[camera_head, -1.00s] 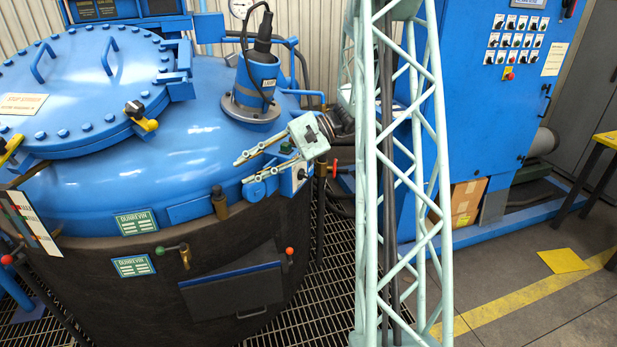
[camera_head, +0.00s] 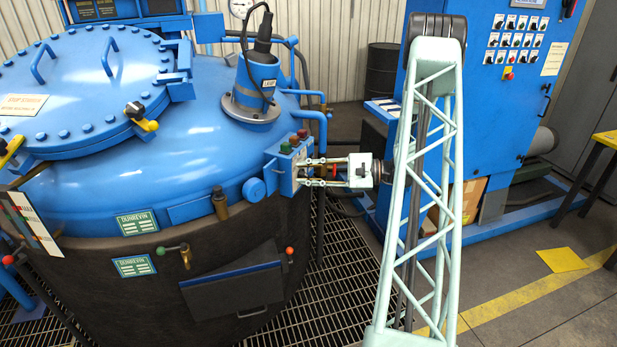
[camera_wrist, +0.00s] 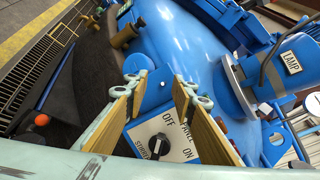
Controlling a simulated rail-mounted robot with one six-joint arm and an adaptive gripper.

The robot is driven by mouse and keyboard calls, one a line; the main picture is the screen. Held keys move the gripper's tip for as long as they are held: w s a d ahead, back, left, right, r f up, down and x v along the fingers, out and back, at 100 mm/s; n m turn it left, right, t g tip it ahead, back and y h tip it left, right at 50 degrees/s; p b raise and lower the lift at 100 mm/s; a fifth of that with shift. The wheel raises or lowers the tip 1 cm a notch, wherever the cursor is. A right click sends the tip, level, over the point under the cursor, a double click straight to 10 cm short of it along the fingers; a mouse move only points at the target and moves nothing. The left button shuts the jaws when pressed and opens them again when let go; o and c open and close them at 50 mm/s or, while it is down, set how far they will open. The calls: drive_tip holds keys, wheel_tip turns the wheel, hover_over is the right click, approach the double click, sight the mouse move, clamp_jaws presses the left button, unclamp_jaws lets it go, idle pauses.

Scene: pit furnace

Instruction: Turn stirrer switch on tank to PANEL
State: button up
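The stirrer switch box (camera_head: 285,170) is on the right side of the blue tank (camera_head: 180,160), with a red and a green button on top. The wrist view shows its white plate (camera_wrist: 178,128), with OFF, ON, a partly hidden third label and STIRRER, and a black knob (camera_wrist: 157,146). I cannot tell surely which label the knob points to. My gripper (camera_head: 302,172) faces the plate from the right. In the wrist view my gripper (camera_wrist: 160,90) is open, its two fingers apart with the plate showing between them; it does not hold the knob.
A lamp unit (camera_head: 257,85) stands on the tank top, above and left of my gripper. A blue pipe (camera_head: 318,117) bends down just above the box. A blue control cabinet (camera_head: 510,100) stands at the right. Metal grating (camera_head: 335,250) covers the floor beside the tank.

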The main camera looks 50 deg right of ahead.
sight(307, 176)
drive_tip(key=s+d+f+m+t+h, duration=0.1)
drive_tip(key=s+d+f+m+h, duration=0.1)
drive_tip(key=d, duration=0.4)
drive_tip(key=s+d+f+m+t+h, duration=0.2)
drive_tip(key=s+d+f, duration=0.2)
drive_tip(key=d+f, duration=0.3)
drive_tip(key=shift+s, duration=0.25)
drive_tip(key=shift+w+f, duration=0.1)
drive_tip(key=shift+b+x, duration=0.55)
drive_tip(key=shift+x, duration=6.25)
drive_tip(key=shift+d, duration=0.15)
drive_tip(key=shift+c, duration=0.2)
clamp_jaws()
